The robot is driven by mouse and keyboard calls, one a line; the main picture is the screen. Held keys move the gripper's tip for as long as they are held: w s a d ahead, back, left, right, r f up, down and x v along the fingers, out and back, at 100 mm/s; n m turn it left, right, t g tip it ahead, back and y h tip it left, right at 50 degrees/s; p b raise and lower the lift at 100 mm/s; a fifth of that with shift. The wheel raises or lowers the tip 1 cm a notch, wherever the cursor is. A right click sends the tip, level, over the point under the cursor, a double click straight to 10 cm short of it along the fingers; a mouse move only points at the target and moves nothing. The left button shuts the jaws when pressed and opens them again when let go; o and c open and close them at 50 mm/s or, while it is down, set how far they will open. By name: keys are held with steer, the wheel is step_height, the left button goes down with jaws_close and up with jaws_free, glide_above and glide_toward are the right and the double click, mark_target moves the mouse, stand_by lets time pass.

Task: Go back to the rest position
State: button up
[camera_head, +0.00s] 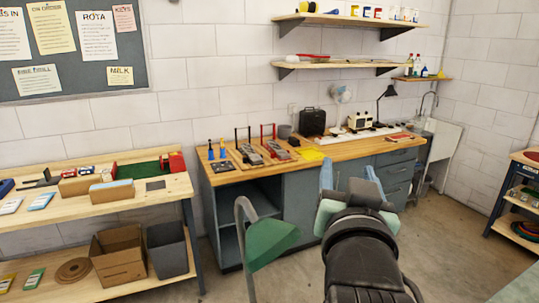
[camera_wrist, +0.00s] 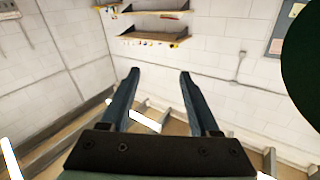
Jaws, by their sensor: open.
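My gripper (camera_head: 349,178) is raised in front of the workbench (camera_head: 345,151) in the head view, with its two fingers apart and pointing up and away from me. In the wrist view, my gripper (camera_wrist: 160,75) is open, and nothing is between its fingers. Wall shelves and pale wall show beyond the fingertips there. The gripper appears to touch nothing. It hides part of the grey drawer cabinets from the head view.
A green chair (camera_head: 271,243) stands on the floor left of my arm. A light wooden table (camera_head: 85,208) with boxes is at the left. Two wall shelves (camera_head: 350,64) hang above the bench. Open floor (camera_head: 448,240) lies right of my arm, before a rack (camera_head: 518,205).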

steer(key=s+a+r+n+t+y, duration=0.1)
steer(key=s+a+r+n+t, duration=0.1)
steer(key=s+a+r+t, duration=0.45)
steer(key=s+a+r+n+t+y, duration=0.1)
steer(key=s+a+r, duration=0.25)
steer(key=r, duration=0.65)
steer(key=shift+n+t+y, duration=0.5)
steer(key=shift+t+y, duration=0.4)
steer(key=shift+t, duration=0.05)
steer(key=s+b, duration=0.1)
steer(key=s+a+b, duration=0.1)
steer(key=s+b, duration=0.2)
steer(key=s, duration=0.1)
steer(key=shift+s+a+f, duration=0.2)
steer(key=shift+f, duration=0.15)
steer(key=shift+r, duration=0.1)
steer(key=shift+c, duration=0.3)
